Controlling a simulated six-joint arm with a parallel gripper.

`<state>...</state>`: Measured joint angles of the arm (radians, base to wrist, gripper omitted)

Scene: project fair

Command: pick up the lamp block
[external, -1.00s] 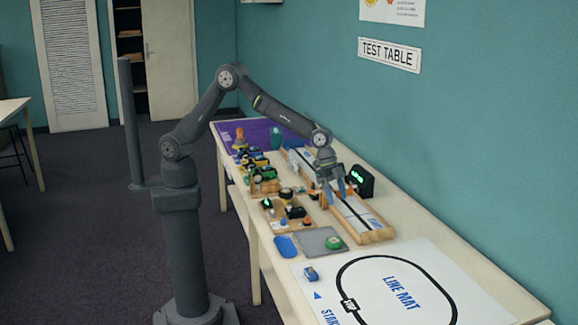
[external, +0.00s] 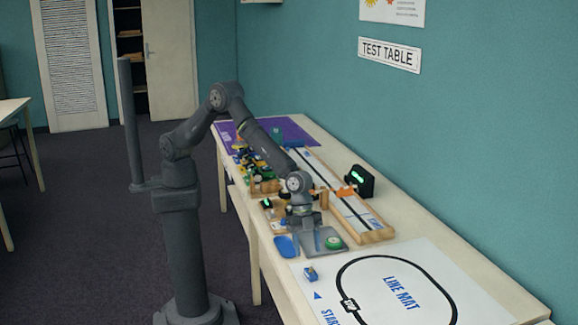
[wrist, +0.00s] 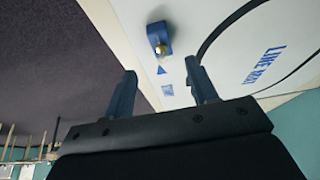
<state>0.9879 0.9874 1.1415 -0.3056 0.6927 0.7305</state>
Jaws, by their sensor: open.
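The lamp block is a small blue block (external: 310,273) at the near left corner of the white line mat. In the wrist view the lamp block (wrist: 157,36) shows a pale, brassy round bulb on it and lies beyond the gap between my fingertips. My gripper (external: 306,247) points down over the grey tray, behind the block and apart from it. In the wrist view my gripper (wrist: 161,72) is open, with nothing between its fingers.
A blue oval piece (external: 286,246) and a green round piece (external: 334,243) lie near my gripper. The wood-edged track (external: 376,236) and a black display box (external: 359,181) stand behind. The line mat (external: 440,270) is otherwise clear.

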